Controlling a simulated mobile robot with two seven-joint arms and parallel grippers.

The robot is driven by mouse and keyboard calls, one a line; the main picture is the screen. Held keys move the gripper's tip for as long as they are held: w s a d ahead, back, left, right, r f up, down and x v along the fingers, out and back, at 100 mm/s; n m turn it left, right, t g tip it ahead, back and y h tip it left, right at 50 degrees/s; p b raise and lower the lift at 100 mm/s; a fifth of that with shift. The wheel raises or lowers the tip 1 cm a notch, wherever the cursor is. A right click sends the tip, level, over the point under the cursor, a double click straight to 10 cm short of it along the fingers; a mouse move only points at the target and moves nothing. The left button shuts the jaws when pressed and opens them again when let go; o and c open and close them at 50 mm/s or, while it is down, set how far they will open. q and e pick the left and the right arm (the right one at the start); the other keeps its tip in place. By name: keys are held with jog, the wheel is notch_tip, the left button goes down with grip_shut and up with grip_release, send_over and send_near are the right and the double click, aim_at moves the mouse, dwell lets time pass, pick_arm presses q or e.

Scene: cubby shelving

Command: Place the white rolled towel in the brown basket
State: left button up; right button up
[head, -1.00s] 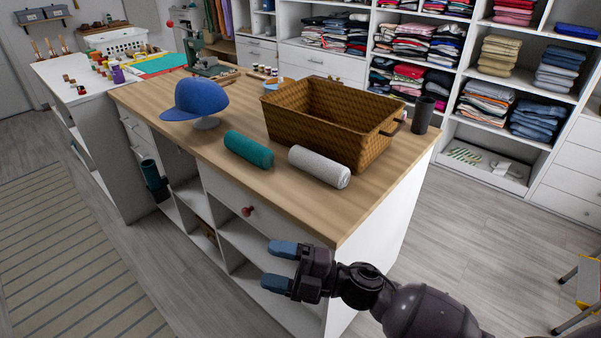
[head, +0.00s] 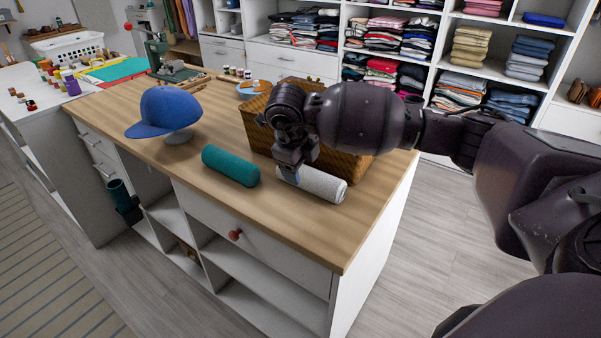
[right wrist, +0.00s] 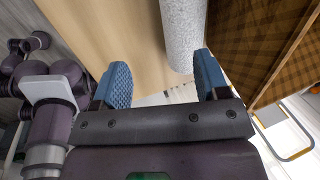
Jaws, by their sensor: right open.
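The white rolled towel (head: 322,185) lies on the wooden counter, just in front of the brown basket (head: 343,163). A teal rolled towel (head: 230,166) lies to its left. My right gripper (head: 289,176) is over the left end of the white towel, pointing down, and my arm hides much of the basket. In the right wrist view my right gripper (right wrist: 163,88) is open and empty. The white towel (right wrist: 183,35) shows beyond and between its blue fingertips, nearer the right finger. The basket (right wrist: 262,45) is close on the right there. My left gripper is not in the head view.
A blue cap (head: 165,110) on a stand is at the counter's left. A blue-rimmed bowl (head: 253,88) stands behind, near the basket. The front strip of the wooden counter (head: 310,235) is clear. Shelves of folded clothes (head: 395,70) line the back.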

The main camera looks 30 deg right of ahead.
aim_at(310, 174)
jog(key=shift+h, duration=0.6)
jog(key=d+f, duration=0.1)
jog(key=w+d+f, duration=0.1)
jog(key=d+f, duration=0.1)
jog(key=shift+w+d+f+b, duration=0.1)
jog(key=shift+w+d+b, duration=0.1)
jog(key=shift+w+b, duration=0.15)
jog(key=shift+b+x, duration=0.3)
jog(key=shift+x, duration=2.5)
jog(key=shift+w+a, duration=0.1)
jog(key=shift+w, duration=0.05)
jog(key=c, duration=0.7)
